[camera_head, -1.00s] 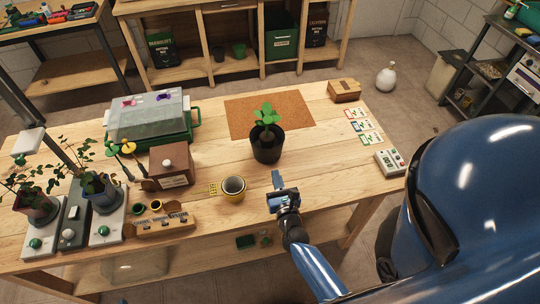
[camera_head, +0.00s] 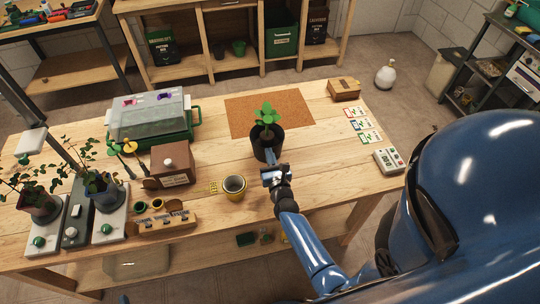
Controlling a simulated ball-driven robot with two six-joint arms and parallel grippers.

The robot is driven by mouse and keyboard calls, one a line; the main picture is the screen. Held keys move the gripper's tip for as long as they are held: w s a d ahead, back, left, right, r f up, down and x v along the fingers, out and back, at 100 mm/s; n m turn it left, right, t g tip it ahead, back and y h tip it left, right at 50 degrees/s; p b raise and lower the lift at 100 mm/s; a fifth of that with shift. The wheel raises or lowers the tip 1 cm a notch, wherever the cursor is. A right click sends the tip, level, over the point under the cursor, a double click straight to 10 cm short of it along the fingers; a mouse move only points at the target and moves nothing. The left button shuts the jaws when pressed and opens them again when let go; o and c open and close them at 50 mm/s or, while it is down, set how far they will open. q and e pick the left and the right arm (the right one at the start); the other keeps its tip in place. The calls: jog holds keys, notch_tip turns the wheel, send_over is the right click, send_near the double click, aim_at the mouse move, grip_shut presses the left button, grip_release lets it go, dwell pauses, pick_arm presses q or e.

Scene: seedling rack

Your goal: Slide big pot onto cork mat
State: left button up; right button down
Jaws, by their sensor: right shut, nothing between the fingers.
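The big pot (camera_head: 262,140) is black and holds a green leafy plant (camera_head: 267,114). It stands upright on the wooden table, in front of the cork mat (camera_head: 285,106); the pot's top overlaps the mat's near edge in the picture. The cork mat is a flat brown rectangle at the back of the table. My right gripper (camera_head: 270,157) is shut and empty, its fingers at the near side of the pot. I cannot tell whether they touch it. My left gripper is not in view.
A wooden box (camera_head: 173,165) and a clear-lidded green propagator (camera_head: 152,118) are further left. Seed packets (camera_head: 363,125), a grey device (camera_head: 389,161) and a small brown box (camera_head: 344,89) are at the right. The mat is clear.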

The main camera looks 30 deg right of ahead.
aim_at(260, 125)
jog(key=shift+w+d, duration=0.1)
jog(key=shift+w, duration=0.2)
jog(key=b+x, duration=0.4)
jog(key=x, duration=0.4)
jog(key=b+x, duration=0.4)
jog(key=x, duration=0.5)
jog(key=shift+w+f, duration=0.1)
jog(key=shift+f, duration=0.15)
jog(key=shift+w+d+r, duration=0.1)
jog(key=shift+w, duration=0.25)
jog(key=shift+s, duration=0.15)
